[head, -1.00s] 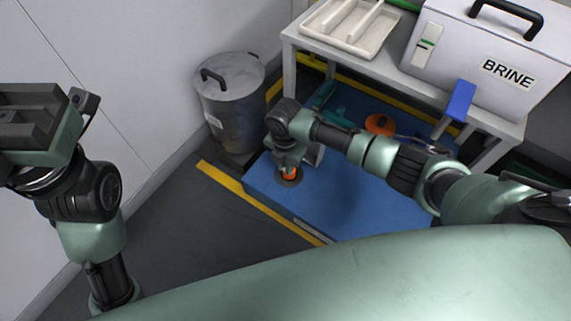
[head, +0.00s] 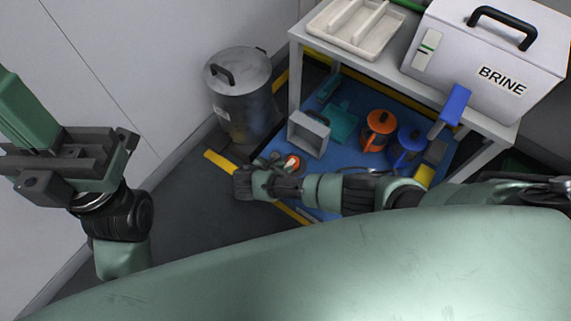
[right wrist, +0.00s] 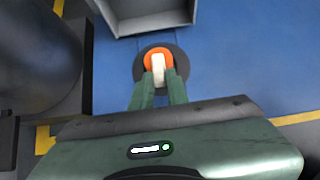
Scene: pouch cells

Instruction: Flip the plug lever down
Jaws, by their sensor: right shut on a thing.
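The plug is an orange cap (right wrist: 157,57) with a white lever (right wrist: 157,70) on a dark round base (right wrist: 179,58), set on the blue floor panel. In the head view the orange and white plug (head: 292,161) shows just beyond my right gripper (head: 280,170). In the right wrist view my right gripper (right wrist: 160,90) has its two green fingers closed on either side of the white lever. The lever's lower part is hidden between the fingers. My left gripper (head: 75,160) hangs empty at the left, far from the plug; its finger gap is unclear.
A metal bin (head: 238,95) is to the left. Orange (head: 378,130) and blue (head: 408,147) jugs stand to the right. A white table (head: 393,72) holds a tray (head: 352,27) and a BRINE box (head: 490,60).

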